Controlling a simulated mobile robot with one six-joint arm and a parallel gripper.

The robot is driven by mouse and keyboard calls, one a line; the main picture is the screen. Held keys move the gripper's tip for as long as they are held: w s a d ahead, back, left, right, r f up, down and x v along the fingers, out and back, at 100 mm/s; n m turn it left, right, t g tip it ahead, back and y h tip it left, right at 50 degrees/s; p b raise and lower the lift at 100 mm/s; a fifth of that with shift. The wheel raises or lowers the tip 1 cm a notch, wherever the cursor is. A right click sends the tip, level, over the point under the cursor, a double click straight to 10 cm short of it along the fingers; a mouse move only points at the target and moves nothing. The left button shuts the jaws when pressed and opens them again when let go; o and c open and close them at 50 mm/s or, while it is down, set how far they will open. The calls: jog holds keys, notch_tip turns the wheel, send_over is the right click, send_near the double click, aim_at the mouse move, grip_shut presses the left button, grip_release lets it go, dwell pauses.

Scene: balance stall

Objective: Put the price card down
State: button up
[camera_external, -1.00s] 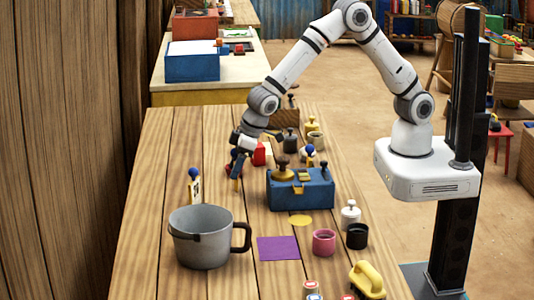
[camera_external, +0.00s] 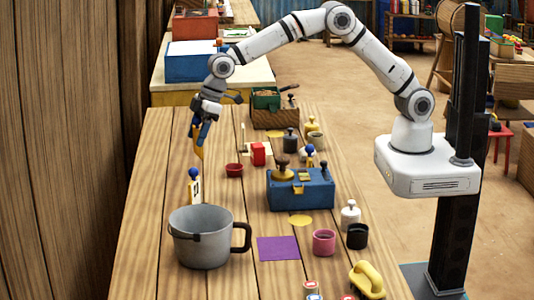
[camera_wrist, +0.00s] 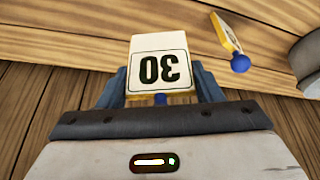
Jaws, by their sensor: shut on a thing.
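My gripper (camera_external: 201,131) is shut on a price card, which shows as a yellow edge (camera_external: 198,152) below the fingers. In the wrist view the card (camera_wrist: 158,65) is white with "30" upside down and a blue knob, between the blue fingers (camera_wrist: 160,88). It is over the left part of the plank table (camera_external: 160,160); I cannot tell whether its lower edge touches the wood. A second card with a blue knob (camera_external: 194,186) stands behind the grey pot, and shows in the wrist view (camera_wrist: 229,36).
The grey pot (camera_external: 200,240) stands at the front left. A small red bowl (camera_external: 235,170), a red block (camera_external: 258,154) and a blue balance box (camera_external: 300,192) lie to the right. A green-topped wooden box (camera_external: 272,112) is at the back. Bare planks surround the card's spot.

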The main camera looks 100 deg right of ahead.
jog(key=shift+w+d, duration=0.25)
jog(key=shift+w, duration=0.25)
jog(key=shift+n, duration=0.4)
jog(key=shift+w+f+p, duration=0.15)
jog(key=shift+f+p, duration=0.4)
jog(key=shift+f, duration=4.6)
jog(key=o, duration=0.9)
jog(key=shift+o, duration=0.2)
